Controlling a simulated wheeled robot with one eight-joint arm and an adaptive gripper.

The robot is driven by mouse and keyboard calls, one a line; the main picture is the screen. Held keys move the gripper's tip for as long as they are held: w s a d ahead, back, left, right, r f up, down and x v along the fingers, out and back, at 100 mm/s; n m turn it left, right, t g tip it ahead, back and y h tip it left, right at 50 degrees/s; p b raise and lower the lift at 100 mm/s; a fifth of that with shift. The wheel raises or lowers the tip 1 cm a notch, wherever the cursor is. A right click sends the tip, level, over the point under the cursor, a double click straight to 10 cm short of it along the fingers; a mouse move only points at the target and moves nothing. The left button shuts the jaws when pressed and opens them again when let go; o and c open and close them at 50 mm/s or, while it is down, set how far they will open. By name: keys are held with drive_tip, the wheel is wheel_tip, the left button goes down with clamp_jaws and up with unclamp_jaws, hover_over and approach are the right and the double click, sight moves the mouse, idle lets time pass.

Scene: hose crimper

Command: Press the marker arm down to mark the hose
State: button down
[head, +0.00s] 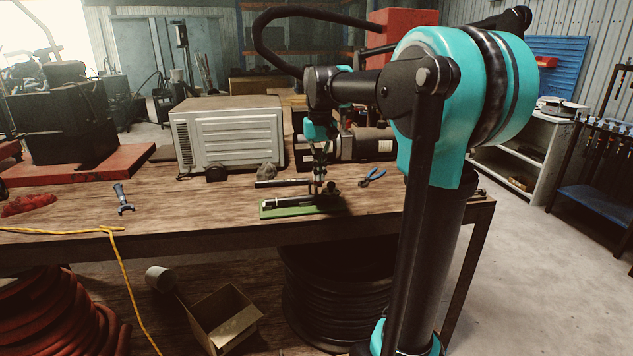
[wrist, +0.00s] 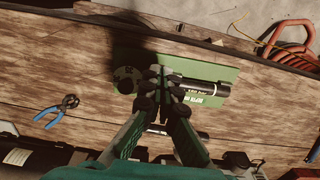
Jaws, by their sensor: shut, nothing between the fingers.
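A marking tool with a green base plate (head: 268,211) lies on the wooden bench. It also shows in the wrist view (wrist: 185,64). A dark bar (head: 290,200) runs along the plate, and a round black part sits at one end (wrist: 126,79). A black cylinder (wrist: 206,87) with white lettering lies at the other end. I cannot tell for sure which part is the marker arm. My gripper (head: 318,188) points down over the plate. Its fingertips (wrist: 161,73) are together and empty, between the round part and the cylinder. Whether they touch the tool is unclear.
A second dark rod (head: 283,183) lies behind the tool. Blue-handled pliers (head: 372,178) lie to its right. A grey-blue hand tool (head: 123,200) lies left on the bench, and a white ribbed box (head: 228,135) stands behind. The bench left of the plate is mostly clear.

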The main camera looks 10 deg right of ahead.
sight(320, 184)
drive_tip(key=shift+f, duration=2.05)
wheel_tip(320, 184, up, 13)
idle(1.0)
